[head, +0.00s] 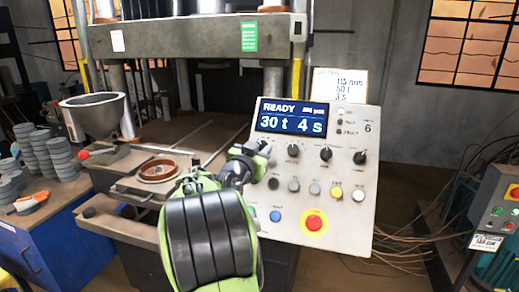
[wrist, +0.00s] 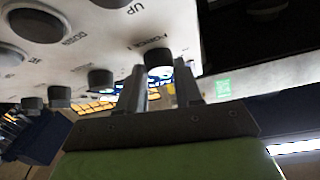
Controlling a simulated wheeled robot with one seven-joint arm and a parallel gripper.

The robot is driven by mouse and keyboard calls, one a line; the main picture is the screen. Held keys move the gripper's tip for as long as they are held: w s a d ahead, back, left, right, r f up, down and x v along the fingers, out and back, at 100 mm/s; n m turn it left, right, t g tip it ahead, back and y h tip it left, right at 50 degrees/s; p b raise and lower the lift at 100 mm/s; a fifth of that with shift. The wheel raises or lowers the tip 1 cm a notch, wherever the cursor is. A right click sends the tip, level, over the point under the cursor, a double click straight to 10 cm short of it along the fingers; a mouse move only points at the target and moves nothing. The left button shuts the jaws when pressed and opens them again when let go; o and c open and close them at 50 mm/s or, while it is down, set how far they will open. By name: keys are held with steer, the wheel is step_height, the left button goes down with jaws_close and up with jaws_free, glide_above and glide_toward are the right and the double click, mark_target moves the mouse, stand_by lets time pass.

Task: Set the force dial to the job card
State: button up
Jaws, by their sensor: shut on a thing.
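The control panel (head: 370,130) has a display (head: 292,118) reading READY, 30 t and 4 s. The job card (head: 341,84) above it reads about 115 mm, 50 t, 3 s; its small print is unclear. My gripper (head: 262,149) is at the left end of the panel's row of dials, and my arm hides that spot in the head view. In the wrist view the force dial (wrist: 159,57), a dark knob with a light face under an upside-down FORCE label, sits between the tips of my gripper (wrist: 160,82). The gripper is shut on it.
Three more black dials (head: 326,154) continue to the right. Buttons lie below, with a red stop button (head: 314,222) on yellow. The press bed (head: 190,140) with a round mould (head: 158,171) is left of the panel. Stacked grey discs (head: 62,158) stand farther left.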

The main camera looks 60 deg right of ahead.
steer(key=shift+w+m+g+b, duration=0.1)
steer(key=shift+m+g+b, duration=0.2)
steer(key=shift+m+b, duration=0.2)
steer(key=m+b, duration=0.1)
steer(key=m+g+b, duration=0.1)
steer(key=shift+w+f+m+g, duration=0.1)
steer(key=shift+w+m+g, duration=0.1)
steer(key=shift+m+g, duration=0.1)
steer(key=m+g, duration=0.1)
steer(key=m, duration=0.1)
steer(key=m+g+y, duration=0.1)
steer(key=shift+w+r+m+g, duration=0.15)
steer(key=shift+r+m+g, duration=0.1)
steer(key=shift+m+g, duration=0.05)
steer(key=m+y+p, duration=0.1)
steer(key=m+g+p, duration=0.1)
steer(key=m+p, duration=0.1)
steer(key=m+g+y+p, duration=0.1)
steer(key=m, duration=0.1)
steer(key=shift+w+d+r+y, duration=0.1)
steer(key=shift+w+r+y, duration=0.1)
steer(key=shift+r+y, duration=0.15)
steer(key=m+g+y+p, duration=0.1)
steer(key=m+p, duration=0.1)
steer(key=shift+p, duration=0.4)
steer(key=shift+m+y+p, duration=0.25)
steer(key=shift+m+p, duration=0.15)
steer(key=shift+p, duration=0.05)
steer(key=shift+f+g, duration=0.1)
steer(key=shift+g, duration=0.2)
